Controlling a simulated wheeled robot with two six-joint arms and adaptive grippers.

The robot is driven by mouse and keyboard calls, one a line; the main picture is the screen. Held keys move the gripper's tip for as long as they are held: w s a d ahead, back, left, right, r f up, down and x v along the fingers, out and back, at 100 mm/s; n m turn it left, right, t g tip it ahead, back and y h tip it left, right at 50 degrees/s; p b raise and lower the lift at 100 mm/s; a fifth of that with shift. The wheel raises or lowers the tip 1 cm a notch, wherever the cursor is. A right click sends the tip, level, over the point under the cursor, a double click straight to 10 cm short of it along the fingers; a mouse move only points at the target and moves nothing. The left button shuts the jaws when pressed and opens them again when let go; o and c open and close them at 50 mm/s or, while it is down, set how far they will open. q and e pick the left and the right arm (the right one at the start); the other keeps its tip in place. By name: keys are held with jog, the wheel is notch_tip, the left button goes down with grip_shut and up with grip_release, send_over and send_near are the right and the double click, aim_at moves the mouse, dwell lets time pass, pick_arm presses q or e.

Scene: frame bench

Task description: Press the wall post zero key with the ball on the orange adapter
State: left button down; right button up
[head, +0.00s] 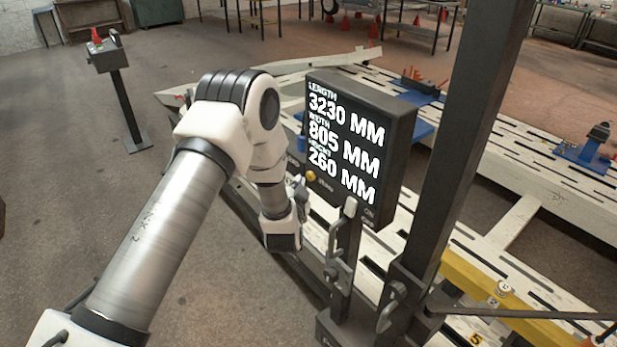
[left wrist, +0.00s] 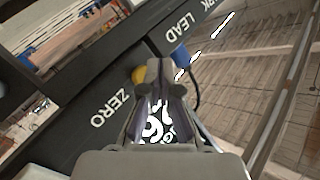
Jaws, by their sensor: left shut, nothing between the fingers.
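The wall post (head: 478,110) carries a dark display box (head: 403,118) reading length, width and height in white. A round yellow key (head: 311,175) sits low on its front; in the left wrist view the yellow key (left wrist: 138,75) is beside the word ZERO. My left gripper (head: 299,189) is in front of the box's lower left, partly hidden by its own wrist. In the left wrist view its fingers (left wrist: 169,68) are shut and empty, just beside the yellow key; contact cannot be told. I cannot make out an orange adapter with a ball. My right gripper is not in view.
A blue plug (left wrist: 180,56) is by the LEAD label; the blue part (head: 301,144) also shows left of the box. A white slotted frame bench (head: 470,147) lies behind. A small stand (head: 121,95) with an orange-red item (head: 96,36) is far left.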

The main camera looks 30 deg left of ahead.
pick_arm(q)
jog(key=shift+w, duration=0.15)
dwell(0.7)
jog(key=shift+w+d, duration=0.15)
jog(key=shift+w, duration=0.05)
jog(key=shift+w+d+b, duration=0.2)
jog(key=shift+w+b, duration=0.1)
jog(key=shift+w, duration=0.2)
dwell(0.7)
jog(key=shift+s, duration=0.15)
jog(key=shift+s+a, duration=0.35)
jog(key=shift+s, duration=0.4)
jog(key=s, duration=0.1)
jog(key=s+a+p, duration=0.1)
jog(key=s, duration=0.1)
jog(key=s+a, duration=0.1)
jog(key=shift+s, duration=0.3)
dwell(0.6)
